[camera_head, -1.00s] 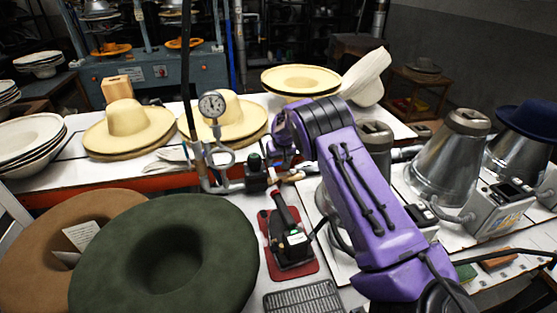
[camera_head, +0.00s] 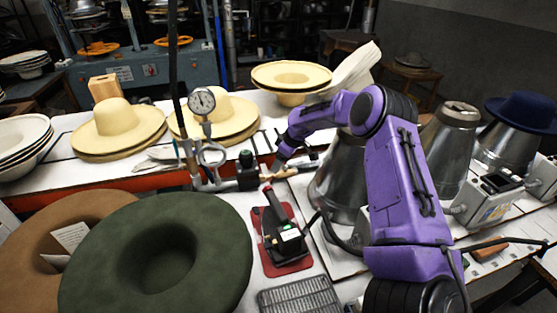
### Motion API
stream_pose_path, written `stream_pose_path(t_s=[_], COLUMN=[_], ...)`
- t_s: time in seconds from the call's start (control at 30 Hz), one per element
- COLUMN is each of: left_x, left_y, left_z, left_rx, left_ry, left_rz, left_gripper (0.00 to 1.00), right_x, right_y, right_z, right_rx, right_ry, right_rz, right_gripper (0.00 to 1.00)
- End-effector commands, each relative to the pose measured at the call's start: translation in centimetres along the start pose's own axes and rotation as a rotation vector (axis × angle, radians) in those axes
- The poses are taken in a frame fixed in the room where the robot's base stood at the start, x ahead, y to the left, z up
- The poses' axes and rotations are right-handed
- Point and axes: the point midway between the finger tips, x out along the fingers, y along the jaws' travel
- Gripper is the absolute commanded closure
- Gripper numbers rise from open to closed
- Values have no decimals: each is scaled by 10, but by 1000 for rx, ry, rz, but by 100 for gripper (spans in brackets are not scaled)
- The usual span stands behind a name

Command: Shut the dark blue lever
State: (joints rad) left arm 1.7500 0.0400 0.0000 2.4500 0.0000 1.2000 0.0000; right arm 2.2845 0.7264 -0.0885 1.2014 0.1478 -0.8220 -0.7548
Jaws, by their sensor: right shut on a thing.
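My right gripper (camera_head: 276,166) is at the end of my purple arm, low beside the pipe fitting under the pressure gauge (camera_head: 201,101). Its fingers are small and dark here and closed, at the dark valve block (camera_head: 248,170) with a green-topped knob. The dark blue lever is not clearly distinguishable; what the fingers hold is mostly hidden by them. A brass-coloured pipe piece (camera_head: 282,173) shows just beside the fingertips. My left gripper is not in view.
A black iron (camera_head: 283,240) stands on a red pad (camera_head: 292,264) in front of the valve. A green hat (camera_head: 160,262) and a brown hat (camera_head: 95,212) lie at front left. Metal hat cones (camera_head: 450,140) stand at right. Cream hats (camera_head: 117,125) lie behind.

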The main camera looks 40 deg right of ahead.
Motion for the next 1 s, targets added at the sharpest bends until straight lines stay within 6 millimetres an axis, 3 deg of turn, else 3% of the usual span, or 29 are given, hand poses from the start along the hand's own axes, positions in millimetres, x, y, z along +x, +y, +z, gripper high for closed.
stream_pose_path(t_s=[0.73,0.77,0.8,1.0], left_x=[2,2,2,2], left_y=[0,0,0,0], left_z=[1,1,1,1], left_rx=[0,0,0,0], left_ry=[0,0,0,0], left_rz=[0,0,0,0], left_gripper=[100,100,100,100], right_x=[-2,-2,-2,-2], right_y=[0,0,0,1], right_z=[5,5,5,6], right_rx=[-87,-86,-86,-83], right_ry=[-1,-1,-1,-1], right_rz=[-36,-36,-36,-35], right_gripper=[90,32,23,23])
